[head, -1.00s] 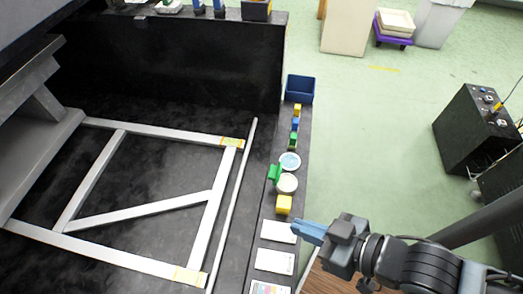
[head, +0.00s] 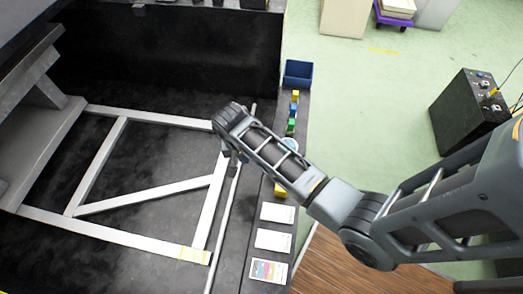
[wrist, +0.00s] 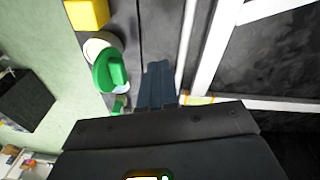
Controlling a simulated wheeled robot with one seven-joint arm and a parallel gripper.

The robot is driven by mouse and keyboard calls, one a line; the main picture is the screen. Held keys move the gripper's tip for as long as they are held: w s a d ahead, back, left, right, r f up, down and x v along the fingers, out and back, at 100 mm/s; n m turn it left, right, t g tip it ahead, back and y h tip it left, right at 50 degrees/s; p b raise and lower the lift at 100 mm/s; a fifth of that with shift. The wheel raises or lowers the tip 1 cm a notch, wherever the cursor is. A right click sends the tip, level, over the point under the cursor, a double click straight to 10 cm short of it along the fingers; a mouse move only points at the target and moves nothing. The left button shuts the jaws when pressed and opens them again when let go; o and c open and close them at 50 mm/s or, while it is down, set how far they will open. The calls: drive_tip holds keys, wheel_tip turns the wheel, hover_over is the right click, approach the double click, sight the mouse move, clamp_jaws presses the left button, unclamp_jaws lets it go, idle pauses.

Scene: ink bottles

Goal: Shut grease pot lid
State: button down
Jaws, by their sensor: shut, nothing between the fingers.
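In the wrist view, a round white pot (wrist: 92,47) stands on the dark ledge. A green lid (wrist: 104,76) is at its side, seemingly raised and not covering the pot's top. A second pot with a pale blue top (wrist: 127,97) is partly hidden behind the lid. My gripper (wrist: 158,68) is shut and empty, with its blue fingers to the right of the lid and apart from it in the picture. In the head view, my arm hides the white pot and lid; only a bit of the pale blue pot (head: 291,143) shows.
A yellow block (wrist: 87,12) stands beside the white pot. Small coloured bottles (head: 292,125) and a blue bin (head: 299,73) line the ledge behind. White cards (head: 278,212) lie in front. A pale metal frame (head: 150,197) lies on the black surface at left.

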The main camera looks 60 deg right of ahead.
drive_tip(key=w+d+r+m+g, duration=0.3)
drive_tip(key=w+d+r, duration=0.1)
drive_tip(key=r, duration=0.2)
drive_tip(key=s+d+r+x, duration=0.1)
drive_tip(key=s+x, duration=0.1)
drive_tip(key=x, duration=1)
drive_tip(key=shift+s+f+y+p, duration=0.2)
drive_tip(key=shift+s+y+p, duration=0.1)
drive_tip(key=shift+s+p, duration=0.15)
